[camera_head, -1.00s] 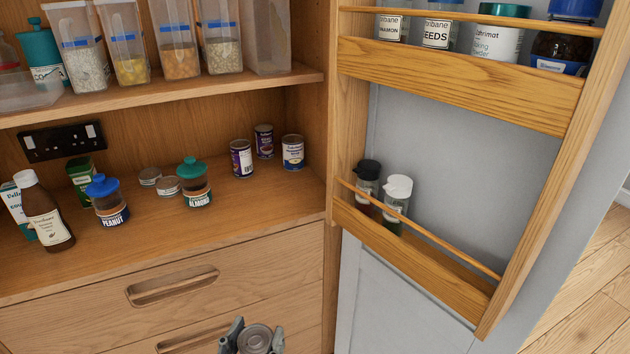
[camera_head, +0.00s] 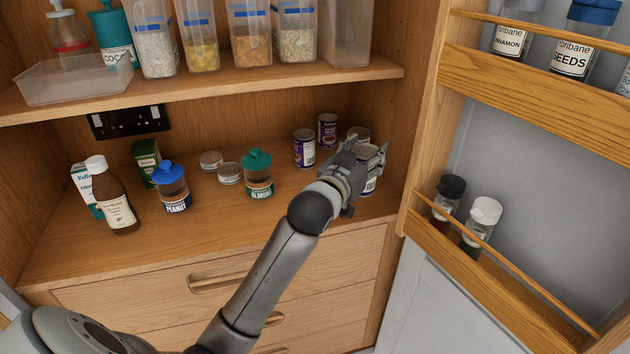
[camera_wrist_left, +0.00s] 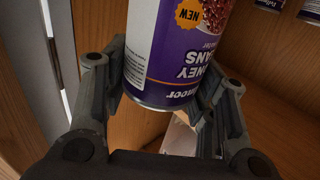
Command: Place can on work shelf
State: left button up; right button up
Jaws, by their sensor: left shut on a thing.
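The can (camera_head: 370,185) is a purple and white kidney beans tin with a silver top. My left gripper (camera_head: 364,164) is shut on it, over the right front part of the work shelf (camera_head: 270,226). The left wrist view shows the purple can (camera_wrist_left: 172,55) between the two fingers (camera_wrist_left: 158,98). The gripper hides part of the can in the head view. I cannot tell whether its base touches the shelf. My right gripper is not in view.
A purple can (camera_head: 304,149), a dark can (camera_head: 327,131) and a silver-topped can (camera_head: 358,133) stand close behind. An almond jar (camera_head: 259,178), a peanut jar (camera_head: 172,189) and a brown bottle (camera_head: 112,200) stand left. The open door rack (camera_head: 500,265) is at right.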

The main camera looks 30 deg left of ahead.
pick_arm(q)
jog(key=w+a+r+y, duration=0.1)
jog(key=w+a+r, duration=0.15)
jog(key=r, duration=0.25)
jog(key=w+a+f+p, duration=0.15)
jog(key=a+f, duration=0.25)
jog(key=a, duration=0.5)
jog(key=a+f+p, duration=0.2)
jog(key=a+f, duration=0.2)
jog(key=f, duration=0.5)
jog(key=shift+w+a, duration=0.25)
jog(key=shift+w, duration=0.15)
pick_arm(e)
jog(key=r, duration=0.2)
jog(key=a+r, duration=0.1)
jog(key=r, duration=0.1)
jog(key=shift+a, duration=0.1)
pick_arm(q)
jog(key=o, duration=0.8)
jog(key=shift+f, duration=0.1)
jog(key=o, duration=0.4)
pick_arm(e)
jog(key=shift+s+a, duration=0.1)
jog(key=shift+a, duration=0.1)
